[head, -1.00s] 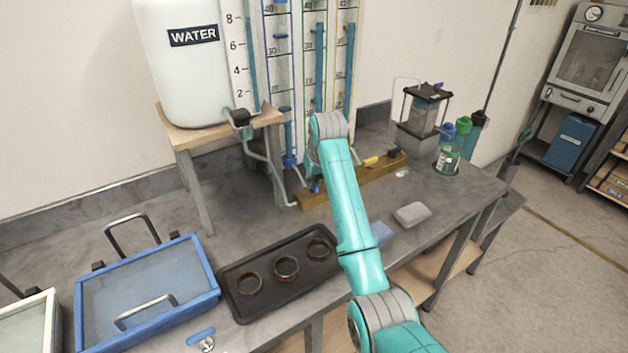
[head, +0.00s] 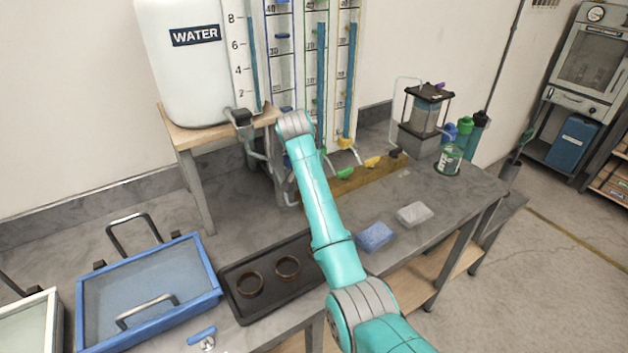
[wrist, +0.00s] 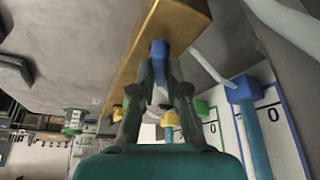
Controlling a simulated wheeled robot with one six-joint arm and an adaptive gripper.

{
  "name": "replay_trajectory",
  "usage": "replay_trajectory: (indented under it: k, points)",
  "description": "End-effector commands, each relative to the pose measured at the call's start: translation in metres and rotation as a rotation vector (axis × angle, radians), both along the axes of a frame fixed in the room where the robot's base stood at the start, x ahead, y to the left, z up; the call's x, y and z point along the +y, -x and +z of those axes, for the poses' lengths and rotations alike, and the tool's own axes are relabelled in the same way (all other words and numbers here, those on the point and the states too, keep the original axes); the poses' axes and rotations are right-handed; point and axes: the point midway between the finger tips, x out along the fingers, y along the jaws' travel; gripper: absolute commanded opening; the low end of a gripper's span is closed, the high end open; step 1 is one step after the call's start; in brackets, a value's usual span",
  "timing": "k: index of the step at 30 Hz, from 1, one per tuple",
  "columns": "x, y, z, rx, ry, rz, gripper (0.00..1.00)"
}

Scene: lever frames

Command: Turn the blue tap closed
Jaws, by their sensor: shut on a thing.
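The blue tap handle (wrist: 158,48) shows in the wrist view on the wooden bar (wrist: 135,65), between my fingertips. My gripper (wrist: 160,72) is shut on it, and the fingers cover its lower part. In the head view, my arm hides both the gripper and this tap at the left end of the wooden bar (head: 350,182). How far the handle is turned cannot be told.
On the same bar are a green tap (head: 346,173), a yellow tap (head: 372,162) and a black tap (head: 395,153). The water tank (head: 190,80) stands on a wooden stand at left. A dark tray (head: 240,312) and blue sponge (head: 375,236) lie in front.

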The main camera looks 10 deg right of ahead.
Motion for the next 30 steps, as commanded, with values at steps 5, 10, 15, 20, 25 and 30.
replay_trajectory:
  k: [5,10,15,20,25,30]
  points:
    - [0.0004,-0.0008,0.0008,-0.001,0.000,-0.075,0.00]
    - [0.0005,-0.0009,0.0010,-0.001,0.000,-0.112,0.00]
    - [0.0005,-0.0009,0.0011,-0.002,-0.001,-0.126,0.00]
    - [0.0007,-0.0009,0.0011,-0.003,-0.001,-0.127,0.00]
    - [0.0007,-0.0009,0.0011,-0.002,-0.001,-0.126,0.16]
    - [0.0006,-0.0008,0.0007,-0.001,0.000,-0.125,0.39]
